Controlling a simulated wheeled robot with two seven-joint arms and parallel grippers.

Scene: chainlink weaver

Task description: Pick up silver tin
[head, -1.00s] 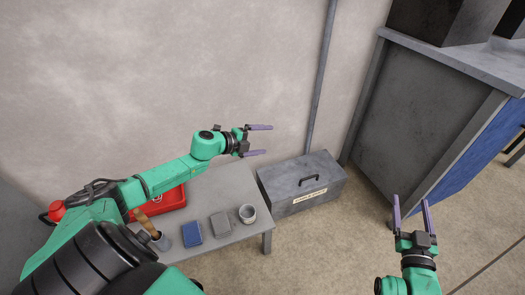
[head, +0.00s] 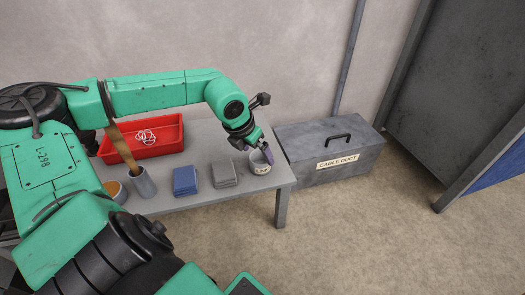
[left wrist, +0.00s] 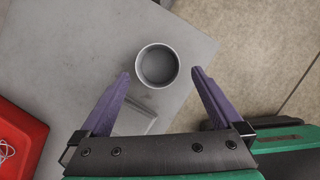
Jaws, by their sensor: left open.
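A round, open-topped silver tin (head: 259,168) with a pale label stands upright near the right end of the grey table (head: 226,138). My left gripper (head: 267,156) is over it, pointing down, and hides part of its rim. In the left wrist view, the gripper (left wrist: 160,76) is open, its purple fingers apart. The tin (left wrist: 157,66) lies between and slightly beyond the fingertips, with a gap on each side. It looks empty inside. My right gripper is out of view.
Left of the tin are a grey stack (head: 222,175), a blue stack (head: 185,181), a grey cup (head: 142,184) and a red tray (head: 165,147) holding white rings. A grey cable duct box (head: 310,140) stands right of the table.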

